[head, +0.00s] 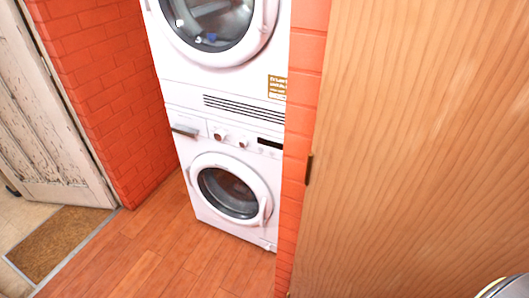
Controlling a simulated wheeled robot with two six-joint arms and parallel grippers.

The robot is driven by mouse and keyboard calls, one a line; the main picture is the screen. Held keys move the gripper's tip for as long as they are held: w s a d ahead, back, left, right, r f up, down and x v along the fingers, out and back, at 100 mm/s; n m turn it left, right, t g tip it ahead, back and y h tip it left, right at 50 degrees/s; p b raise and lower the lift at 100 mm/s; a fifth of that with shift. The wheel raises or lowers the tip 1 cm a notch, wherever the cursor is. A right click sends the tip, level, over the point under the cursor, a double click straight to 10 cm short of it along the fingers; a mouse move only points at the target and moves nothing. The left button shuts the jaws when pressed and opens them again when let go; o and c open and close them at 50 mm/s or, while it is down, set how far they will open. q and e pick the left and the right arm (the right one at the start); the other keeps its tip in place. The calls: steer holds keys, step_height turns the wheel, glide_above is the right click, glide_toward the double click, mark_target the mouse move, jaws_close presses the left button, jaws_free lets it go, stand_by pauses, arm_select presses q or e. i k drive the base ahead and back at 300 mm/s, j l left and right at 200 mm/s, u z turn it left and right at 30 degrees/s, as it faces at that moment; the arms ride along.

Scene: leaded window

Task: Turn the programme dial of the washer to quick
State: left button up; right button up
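The washer (188,154) is the lower white machine of a stack, with a round glass door (228,192) that looks shut. Its control panel has a drawer handle (185,130) at the left, two small brownish knobs and a dark display (269,143). The left knob (219,136) is the larger one and may be the programme dial; the other knob (242,144) is to its right. Their markings and pointer positions are too small to read. Neither of my grippers is in view.
A second white machine (171,62) sits above the washer. A brick wall (105,85) is on the left and a large wooden panel (415,140) fills the right, close to me. The wooden floor (165,245) before the washer is clear. A doormat (55,240) lies by a worn door (45,120).

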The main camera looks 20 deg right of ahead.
mark_target(220, 134)
steer(key=z, duration=1.6)
steer(key=j+z, duration=0.25)
steer(key=z, duration=0.2)
steer(key=j+z, duration=0.25)
steer(key=z, duration=0.2)
steer(key=j+z, duration=0.25)
steer(key=z, duration=0.2)
steer(key=j+z, duration=0.25)
steer(key=z, duration=0.2)
steer(key=k+j+z, duration=0.75)
steer(key=z, duration=0.2)
steer(key=k+z, duration=0.45)
steer(key=k, duration=0.15)
steer(key=j, duration=0.05)
